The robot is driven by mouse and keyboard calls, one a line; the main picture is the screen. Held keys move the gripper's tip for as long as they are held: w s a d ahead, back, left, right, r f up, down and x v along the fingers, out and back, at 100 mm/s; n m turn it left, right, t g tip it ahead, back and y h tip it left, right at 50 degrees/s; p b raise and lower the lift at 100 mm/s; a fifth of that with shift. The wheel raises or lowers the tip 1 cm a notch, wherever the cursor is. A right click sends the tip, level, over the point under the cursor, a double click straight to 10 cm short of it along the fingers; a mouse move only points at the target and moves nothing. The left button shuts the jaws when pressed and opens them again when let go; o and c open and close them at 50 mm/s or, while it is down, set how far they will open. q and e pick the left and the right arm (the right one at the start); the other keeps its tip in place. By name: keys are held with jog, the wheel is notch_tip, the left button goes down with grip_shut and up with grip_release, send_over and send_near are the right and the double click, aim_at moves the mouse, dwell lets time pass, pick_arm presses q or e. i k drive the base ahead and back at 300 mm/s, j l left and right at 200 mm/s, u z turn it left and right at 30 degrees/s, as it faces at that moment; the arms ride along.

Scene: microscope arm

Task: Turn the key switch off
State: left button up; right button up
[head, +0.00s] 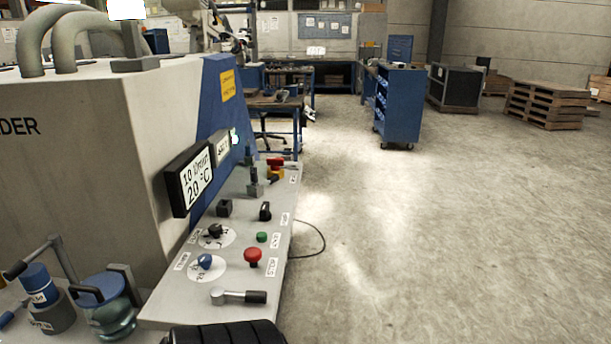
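The grey control panel (170,303) runs along the right side of a large machine. It carries a black knob (215,231) on a round white dial and a blue knob (205,262) on another. Two small black switches (224,207) (265,211) sit further up, with a lever-like control (254,187) beyond them. I cannot tell which control is the key switch; no key is clearly visible, and labels are too small to read.
The panel also has a green button (262,237), a red mushroom button (253,254), a black-gripped handle (240,297) and a red-and-yellow button (276,164). A display (190,178) stands behind. Open floor (430,240) lies right; a blue cabinet (400,107) stands further back.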

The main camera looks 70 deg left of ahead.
aim_at(253, 191)
jog(key=i+j+u, duration=0.1)
jog(key=i+u, duration=0.9)
jog(key=u, duration=0.15)
jog(key=i+l+u, duration=0.25)
jog(key=u, duration=0.15)
